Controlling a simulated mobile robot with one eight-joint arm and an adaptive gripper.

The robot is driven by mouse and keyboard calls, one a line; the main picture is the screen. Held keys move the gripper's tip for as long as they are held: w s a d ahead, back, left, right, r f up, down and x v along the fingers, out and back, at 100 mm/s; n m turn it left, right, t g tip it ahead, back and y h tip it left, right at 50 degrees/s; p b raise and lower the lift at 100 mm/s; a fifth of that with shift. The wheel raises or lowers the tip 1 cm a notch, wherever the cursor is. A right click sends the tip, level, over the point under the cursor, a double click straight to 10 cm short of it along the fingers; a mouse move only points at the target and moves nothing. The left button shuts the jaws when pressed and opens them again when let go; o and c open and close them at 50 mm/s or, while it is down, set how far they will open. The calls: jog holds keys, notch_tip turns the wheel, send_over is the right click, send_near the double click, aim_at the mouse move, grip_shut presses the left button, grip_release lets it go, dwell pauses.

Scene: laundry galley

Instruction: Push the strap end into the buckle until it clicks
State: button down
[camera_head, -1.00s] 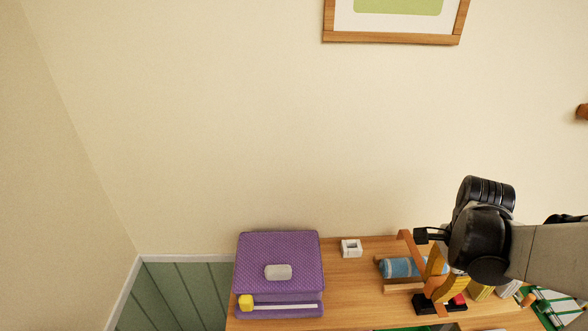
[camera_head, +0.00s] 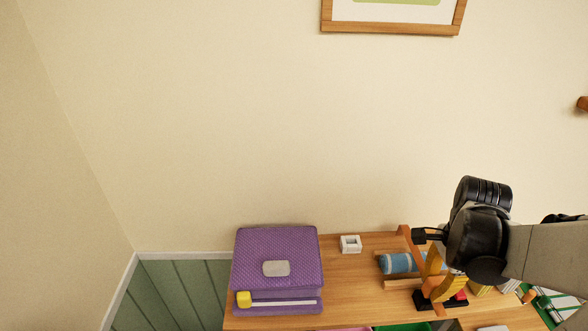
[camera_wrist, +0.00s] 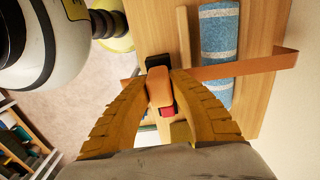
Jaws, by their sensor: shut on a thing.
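My gripper (camera_wrist: 160,84) has its yellow ribbed fingers closed on an orange-brown piece (camera_wrist: 160,92), seemingly the strap end. It also shows at right in the head view (camera_head: 436,290). A brown strap (camera_wrist: 240,68) runs across the wooden table beside the fingers; its link to the held piece is hidden. A black part with a red piece (camera_wrist: 166,111), seemingly the buckle, lies just by the fingertips; it also shows in the head view (camera_head: 425,300). The held piece partly covers it, and I cannot tell whether it is inside.
The table middle is clear.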

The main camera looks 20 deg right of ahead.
aim_at(438, 281)
jog(key=shift+f+b, duration=0.5)
jog(key=shift+f, duration=0.05)
jog(key=c, duration=1.2)
grip_release()
jog(key=shift+c, duration=0.2)
jog(key=c, duration=0.3)
jog(key=shift+r, duration=0.1)
notch_tip(438, 281, up, 7)
jog(key=p, duration=0.6)
